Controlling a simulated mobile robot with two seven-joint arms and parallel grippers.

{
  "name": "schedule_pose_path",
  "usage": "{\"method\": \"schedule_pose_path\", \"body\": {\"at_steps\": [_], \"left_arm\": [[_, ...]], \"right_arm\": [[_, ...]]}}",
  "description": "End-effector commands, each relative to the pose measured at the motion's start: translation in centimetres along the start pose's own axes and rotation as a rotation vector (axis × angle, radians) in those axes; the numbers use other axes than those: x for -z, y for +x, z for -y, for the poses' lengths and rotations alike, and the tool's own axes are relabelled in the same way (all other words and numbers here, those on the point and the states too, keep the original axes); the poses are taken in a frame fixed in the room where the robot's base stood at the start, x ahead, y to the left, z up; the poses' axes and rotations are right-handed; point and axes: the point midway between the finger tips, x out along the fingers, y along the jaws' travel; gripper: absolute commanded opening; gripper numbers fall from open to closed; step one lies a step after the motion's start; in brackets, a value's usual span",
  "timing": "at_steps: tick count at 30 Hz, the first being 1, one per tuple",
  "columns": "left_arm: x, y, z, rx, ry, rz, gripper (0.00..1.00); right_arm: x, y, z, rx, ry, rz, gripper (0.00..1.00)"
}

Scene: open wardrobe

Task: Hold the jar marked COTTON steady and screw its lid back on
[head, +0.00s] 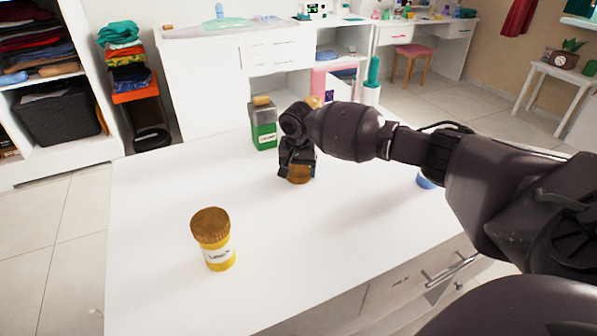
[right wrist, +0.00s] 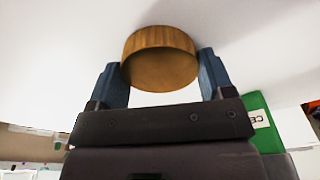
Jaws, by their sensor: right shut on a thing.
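My right gripper (head: 298,176) is shut on a round brown wooden lid (head: 300,175), low over the white table top. In the right wrist view the lid (right wrist: 160,58) sits between the two fingers (right wrist: 160,78). A yellow jar (head: 219,254) with a brown lid on top stands upright at the front left. A green jar (head: 264,133) with a tan top stands behind the gripper; its label also shows in the right wrist view (right wrist: 258,119). I cannot read any label as COTTON. A blue thing (head: 425,181) is mostly hidden by my right arm. My left gripper is not in view.
The white table top (head: 160,190) is clear around the yellow jar and to its left. A tan top (head: 314,101) shows behind my right arm, its lower part hidden. Drawers with a handle (head: 450,270) are below the table's front edge.

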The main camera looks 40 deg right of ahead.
Motion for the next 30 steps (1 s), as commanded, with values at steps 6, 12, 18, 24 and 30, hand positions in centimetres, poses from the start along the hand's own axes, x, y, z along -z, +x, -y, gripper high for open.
{"method": "schedule_pose_path", "body": {"at_steps": [6,12,18,24,30], "left_arm": [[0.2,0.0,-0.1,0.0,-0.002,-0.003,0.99],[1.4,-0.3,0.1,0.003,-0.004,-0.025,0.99],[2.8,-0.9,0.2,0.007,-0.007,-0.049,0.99],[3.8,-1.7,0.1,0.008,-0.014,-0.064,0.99],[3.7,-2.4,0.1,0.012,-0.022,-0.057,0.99]], "right_arm": [[0.0,-0.3,0.0,0.001,0.0,-0.001,0.53],[0.4,-3.0,0.1,0.007,0.001,-0.005,0.53],[1.0,-8.1,0.1,0.01,0.001,-0.008,0.53],[1.6,-13.2,0.1,0.009,0.001,-0.007,0.53],[2.1,-17.1,0.0,0.006,0.0,-0.004,0.53]]}}
